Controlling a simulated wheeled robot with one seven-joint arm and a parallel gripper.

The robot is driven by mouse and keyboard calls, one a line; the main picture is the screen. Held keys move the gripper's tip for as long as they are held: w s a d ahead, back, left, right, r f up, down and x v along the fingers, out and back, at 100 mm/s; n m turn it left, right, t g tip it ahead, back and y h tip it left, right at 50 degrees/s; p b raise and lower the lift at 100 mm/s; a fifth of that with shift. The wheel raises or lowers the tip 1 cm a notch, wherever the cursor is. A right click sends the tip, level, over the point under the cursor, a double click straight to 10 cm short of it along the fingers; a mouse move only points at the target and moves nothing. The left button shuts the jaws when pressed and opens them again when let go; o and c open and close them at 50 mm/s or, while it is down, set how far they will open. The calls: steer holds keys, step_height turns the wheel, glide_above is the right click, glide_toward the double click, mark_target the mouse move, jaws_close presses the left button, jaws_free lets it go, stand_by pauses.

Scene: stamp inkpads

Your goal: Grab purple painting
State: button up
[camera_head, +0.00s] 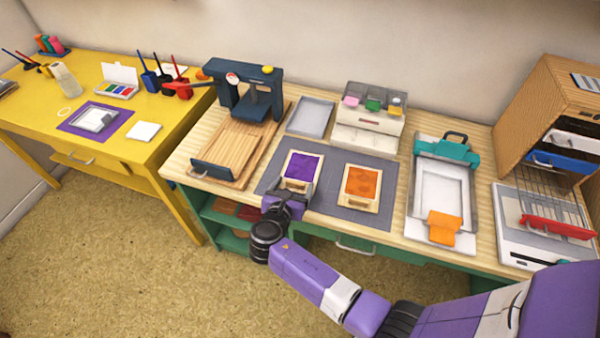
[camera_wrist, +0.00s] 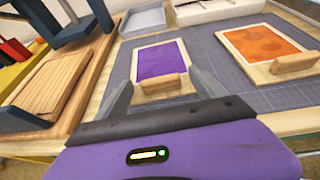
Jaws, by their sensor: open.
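The purple painting (camera_head: 303,167) is a purple sheet on a light wooden board with a small wooden handle at its front edge. It lies flat on the grey mat (camera_head: 272,176), on the left side. In the wrist view the purple painting (camera_wrist: 160,60) is straight ahead, with its handle (camera_wrist: 161,83) nearest to me. My gripper (camera_head: 290,192) is at the front edge of the board. In the wrist view my gripper (camera_wrist: 163,90) is open, its fingers on either side of the handle. I cannot tell whether either finger touches it.
An orange painting (camera_head: 362,182) on a similar board lies to the right on the same mat. A wooden tray with a dark press (camera_head: 252,95) stands to the left. A grey tray (camera_head: 311,117) and a white drawer unit (camera_head: 367,135) are behind. A clear-framed tray (camera_head: 441,190) stands further right.

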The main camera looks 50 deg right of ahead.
steer(key=shift+w+d+f, duration=0.1)
steer(key=shift+d, duration=0.1)
steer(key=c, duration=1.5)
